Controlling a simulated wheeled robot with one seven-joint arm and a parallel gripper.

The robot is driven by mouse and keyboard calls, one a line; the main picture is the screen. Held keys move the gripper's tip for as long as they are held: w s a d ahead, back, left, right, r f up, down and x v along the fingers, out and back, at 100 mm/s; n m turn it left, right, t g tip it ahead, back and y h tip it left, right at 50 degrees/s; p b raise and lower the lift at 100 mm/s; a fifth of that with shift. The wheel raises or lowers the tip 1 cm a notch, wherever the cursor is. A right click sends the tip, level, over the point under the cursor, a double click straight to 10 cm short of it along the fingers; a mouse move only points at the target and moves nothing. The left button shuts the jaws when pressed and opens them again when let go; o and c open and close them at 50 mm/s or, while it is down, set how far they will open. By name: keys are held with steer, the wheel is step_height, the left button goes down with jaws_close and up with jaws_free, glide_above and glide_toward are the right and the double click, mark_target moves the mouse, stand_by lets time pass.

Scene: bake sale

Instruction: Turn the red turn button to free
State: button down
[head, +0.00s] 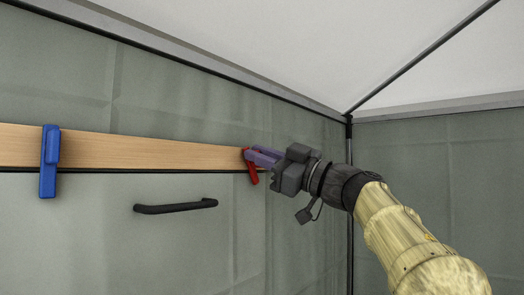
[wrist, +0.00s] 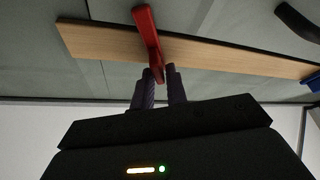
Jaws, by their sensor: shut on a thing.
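The red turn button (head: 252,173) sits near the right end of the wooden bar (head: 120,150) in the head view. It stands across the bar, slightly tilted, with its lower end past the bar's lower edge. In the wrist view the red turn button (wrist: 146,27) lies lengthwise across the wooden bar (wrist: 225,56). My gripper (head: 262,156) reaches it from the right, and its purple fingers are shut on the button's upper end. In the wrist view my gripper (wrist: 161,74) has that end between its fingertips, which partly hide it.
A blue turn button (head: 49,160) stands upright across the bar at the left. A black handle (head: 176,207) is on the panel below the bar, and also shows in the wrist view (wrist: 297,22). A dark corner pole (head: 349,200) stands behind my arm.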

steer(key=n+g+p, duration=0.1)
steer(key=n+g, duration=0.1)
steer(key=n, duration=0.4)
steer(key=n+g+h+p, duration=0.1)
steer(key=n+g+p, duration=0.1)
steer(key=n, duration=0.4)
steer(key=shift+s+a+f+g, duration=0.1)
steer(key=shift+s+f+g, duration=0.1)
steer(key=shift+g, duration=0.4)
steer(key=shift+f+n+h+p, duration=0.2)
steer(key=shift+n+h+p, duration=0.25)
steer(key=shift+n, duration=0.75)
steer(key=c, duration=1.5)
jaws_free()
